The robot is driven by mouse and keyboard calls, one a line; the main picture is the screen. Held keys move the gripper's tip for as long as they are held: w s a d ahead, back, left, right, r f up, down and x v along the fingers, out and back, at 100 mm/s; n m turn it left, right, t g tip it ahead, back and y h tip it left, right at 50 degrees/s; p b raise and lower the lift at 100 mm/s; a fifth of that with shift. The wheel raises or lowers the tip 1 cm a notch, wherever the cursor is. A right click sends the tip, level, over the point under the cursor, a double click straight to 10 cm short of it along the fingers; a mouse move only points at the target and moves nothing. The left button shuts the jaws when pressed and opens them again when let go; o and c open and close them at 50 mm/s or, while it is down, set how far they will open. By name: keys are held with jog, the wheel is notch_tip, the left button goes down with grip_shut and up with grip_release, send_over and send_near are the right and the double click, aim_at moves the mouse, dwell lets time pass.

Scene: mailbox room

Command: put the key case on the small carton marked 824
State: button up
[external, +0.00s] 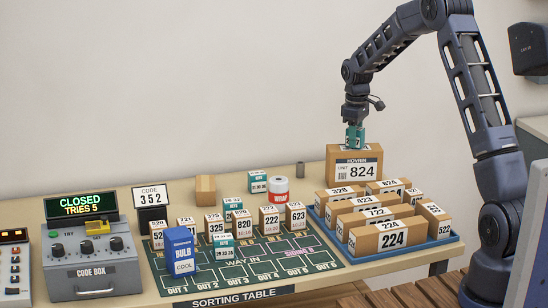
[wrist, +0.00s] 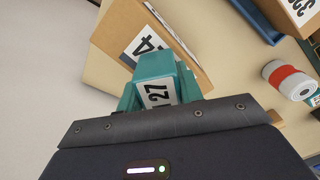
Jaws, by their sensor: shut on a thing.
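The key case (external: 355,138) is a small teal block with a white number label. In the wrist view the key case (wrist: 152,68) shows part of a number, 27. I cannot tell whether the case touches the carton's top.
A blue tray (external: 447,241) of brown cartons, one marked 224 (external: 392,235), stands in front. A green mat (external: 240,270) bears small cartons and teal cases. A red-white roll (external: 278,189), a blue box (external: 180,252) and a code box (external: 90,270) stand further left.

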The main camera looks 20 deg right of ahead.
jog(key=shift+f, duration=0.15)
jog(key=o, duration=1)
